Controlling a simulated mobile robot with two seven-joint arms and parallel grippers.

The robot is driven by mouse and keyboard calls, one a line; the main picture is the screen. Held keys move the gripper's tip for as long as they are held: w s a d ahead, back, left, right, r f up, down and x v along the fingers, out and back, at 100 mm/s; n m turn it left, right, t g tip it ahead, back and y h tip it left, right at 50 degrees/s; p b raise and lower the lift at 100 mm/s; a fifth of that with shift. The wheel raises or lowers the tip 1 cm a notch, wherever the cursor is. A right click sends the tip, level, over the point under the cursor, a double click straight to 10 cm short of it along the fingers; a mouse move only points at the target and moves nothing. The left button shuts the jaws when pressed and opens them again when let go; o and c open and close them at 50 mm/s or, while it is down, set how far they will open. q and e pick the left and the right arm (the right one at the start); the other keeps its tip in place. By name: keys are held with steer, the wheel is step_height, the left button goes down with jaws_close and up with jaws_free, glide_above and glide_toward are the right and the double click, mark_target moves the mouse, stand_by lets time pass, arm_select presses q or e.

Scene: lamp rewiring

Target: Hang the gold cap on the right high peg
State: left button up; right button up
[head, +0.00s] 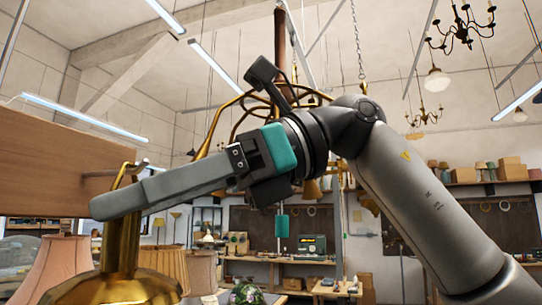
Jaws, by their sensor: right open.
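The gold cap (118,285) is at the lower left of the head view, a shiny brass dome with a narrow neck and a loop at its top. The loop is by a light peg (100,174) that sticks out of the wooden board (60,135); it looks to be around the peg, but the contact is partly hidden. My right gripper (112,204) is open, reaching in from the right. Its near grey finger crosses in front of the cap's neck; the other finger is hidden. I cannot tell if it touches the cap. My left gripper is not in view.
Pleated lampshades (165,262) stand behind the cap at the lower left. A workbench (270,259) and shelves (470,182) are farther back.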

steer(key=v, duration=1.4)
stand_by(1.3)
